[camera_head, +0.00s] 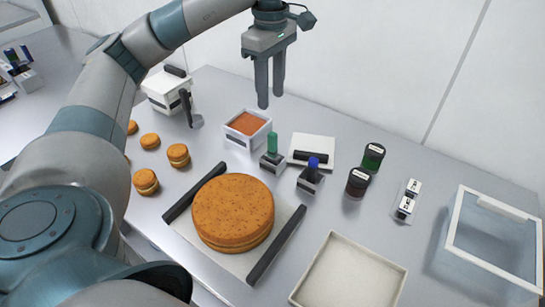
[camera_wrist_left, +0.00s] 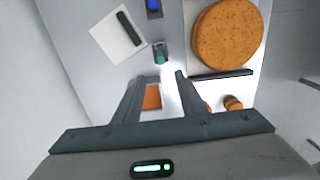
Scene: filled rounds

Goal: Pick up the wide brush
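Two upright handles stand in small grey-and-white holders mid-table: a green-handled tool (camera_head: 272,143) and a blue-handled tool (camera_head: 313,163). I cannot tell which, if either, is the wide brush, as any bristles are hidden. In the left wrist view the green one (camera_wrist_left: 160,52) stands beyond the fingertips, and the blue one (camera_wrist_left: 153,6) is at the top edge. My left gripper (camera_head: 270,98) is open and empty, raised above the table's back, behind the orange-filled box (camera_head: 233,135). The box's filling (camera_wrist_left: 152,97) shows between the fingers in the wrist view. My right gripper is out of view.
A large round cake (camera_head: 233,211) sits on a tray with black handles. A white square board (camera_head: 318,143) carries a black bar. Two jars (camera_head: 373,156), a clear box (camera_head: 492,245) and an empty white tray (camera_head: 394,270) stand to the right. Several small cakes (camera_head: 178,154) lie left.

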